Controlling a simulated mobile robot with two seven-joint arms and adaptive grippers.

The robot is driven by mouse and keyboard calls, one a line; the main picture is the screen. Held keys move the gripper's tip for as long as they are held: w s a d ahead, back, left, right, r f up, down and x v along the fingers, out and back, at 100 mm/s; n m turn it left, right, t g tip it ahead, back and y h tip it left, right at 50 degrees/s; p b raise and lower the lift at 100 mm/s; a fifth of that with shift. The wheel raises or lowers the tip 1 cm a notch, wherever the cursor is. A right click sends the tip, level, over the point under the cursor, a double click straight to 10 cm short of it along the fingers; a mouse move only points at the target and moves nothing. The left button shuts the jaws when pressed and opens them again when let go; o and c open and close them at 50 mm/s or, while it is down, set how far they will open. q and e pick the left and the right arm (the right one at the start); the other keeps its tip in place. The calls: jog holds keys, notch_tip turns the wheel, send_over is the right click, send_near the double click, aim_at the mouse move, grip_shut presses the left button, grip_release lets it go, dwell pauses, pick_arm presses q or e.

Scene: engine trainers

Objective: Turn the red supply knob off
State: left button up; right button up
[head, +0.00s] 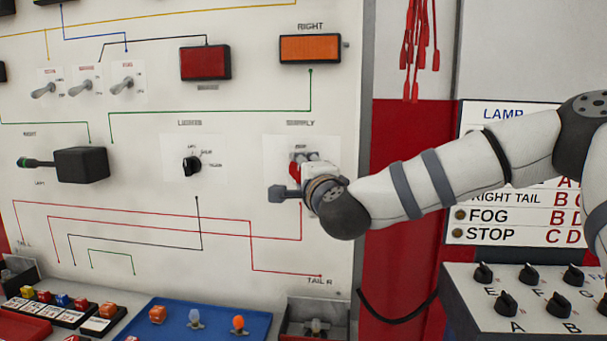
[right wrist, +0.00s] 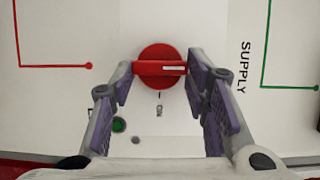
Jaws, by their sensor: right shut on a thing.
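The red supply knob (head: 294,171) is on the upright white panel, under the word SUPPLY, and is partly hidden by my right gripper (head: 305,178) in the head view. In the right wrist view, the round red knob (right wrist: 158,53) has a raised bar lying across the picture with a pale mark on it. The fingers of my right gripper (right wrist: 160,72) are on the two ends of this bar and shut on it. A small label and a green dot (right wrist: 118,124) show near the knob. My left gripper is not in view.
A blue tray (head: 185,325) with small bulbs lies below. A grey box with black knobs (head: 525,290) stands at the lower right. Red leads (head: 420,40) hang above.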

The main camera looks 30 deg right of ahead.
jog(key=o, duration=1.2)
jog(key=shift+s, duration=0.1)
jog(key=v, duration=1.1)
jog(key=shift+s+a, duration=0.2)
jog(key=shift+s, duration=0.2)
